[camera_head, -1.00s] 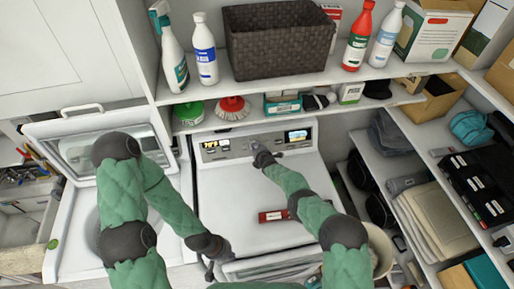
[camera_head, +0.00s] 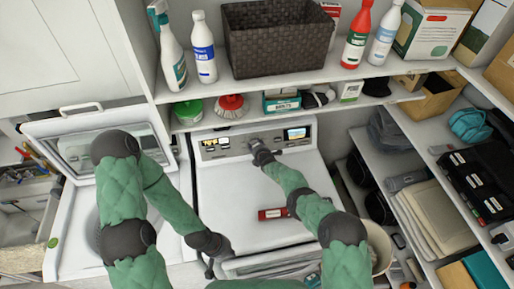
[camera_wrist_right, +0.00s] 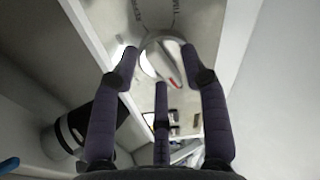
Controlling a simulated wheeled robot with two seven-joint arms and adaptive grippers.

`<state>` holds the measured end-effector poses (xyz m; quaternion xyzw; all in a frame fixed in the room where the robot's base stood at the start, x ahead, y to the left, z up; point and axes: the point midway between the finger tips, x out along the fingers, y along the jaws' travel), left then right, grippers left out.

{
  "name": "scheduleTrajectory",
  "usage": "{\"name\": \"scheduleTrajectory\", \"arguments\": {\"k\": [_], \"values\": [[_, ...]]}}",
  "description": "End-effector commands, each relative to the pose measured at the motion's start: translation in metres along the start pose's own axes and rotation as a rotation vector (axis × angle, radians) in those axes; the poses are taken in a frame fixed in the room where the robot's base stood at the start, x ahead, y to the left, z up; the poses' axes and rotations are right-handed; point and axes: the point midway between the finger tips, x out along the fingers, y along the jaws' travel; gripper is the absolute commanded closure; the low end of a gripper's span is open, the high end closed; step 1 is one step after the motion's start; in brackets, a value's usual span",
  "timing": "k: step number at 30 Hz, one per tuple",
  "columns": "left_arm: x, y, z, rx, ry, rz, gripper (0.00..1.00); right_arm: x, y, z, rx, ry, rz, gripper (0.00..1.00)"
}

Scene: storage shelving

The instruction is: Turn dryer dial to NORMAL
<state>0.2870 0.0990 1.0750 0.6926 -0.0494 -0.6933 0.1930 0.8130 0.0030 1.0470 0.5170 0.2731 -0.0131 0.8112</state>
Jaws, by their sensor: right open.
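The white dryer (camera_head: 240,190) stands in the middle of the head view, its control panel (camera_head: 220,143) along the back edge. My right gripper (camera_head: 254,143) is at the middle of that panel and hides the dial there. In the right wrist view the round dial (camera_wrist_right: 170,66), with a red mark, lies ahead of my right gripper (camera_wrist_right: 158,58). Its fingers are spread around the dial's outline; contact cannot be told. The dial's setting is not readable. My left gripper (camera_head: 211,268) hangs low near the dryer's front left edge, small and dark.
A lower shelf has a brush (camera_head: 231,106). A red item (camera_head: 272,214) lies on the dryer top. An open washer (camera_head: 68,235) stands left.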

Motion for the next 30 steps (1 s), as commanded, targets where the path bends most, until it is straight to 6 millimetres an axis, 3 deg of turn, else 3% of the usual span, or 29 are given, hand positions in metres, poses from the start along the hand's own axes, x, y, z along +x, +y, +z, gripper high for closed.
{"name": "scheduleTrajectory", "arguments": {"k": [11,30], "values": [[0.0,0.0,0.0,0.0,0.0,0.0,1.0,-0.017,0.001,0.001,0.0,-0.001,0.001,0.55],[0.0,0.0,0.0,0.0,0.0,0.0,1.0,-0.072,0.001,0.001,0.0,0.0,0.001,0.55]]}}
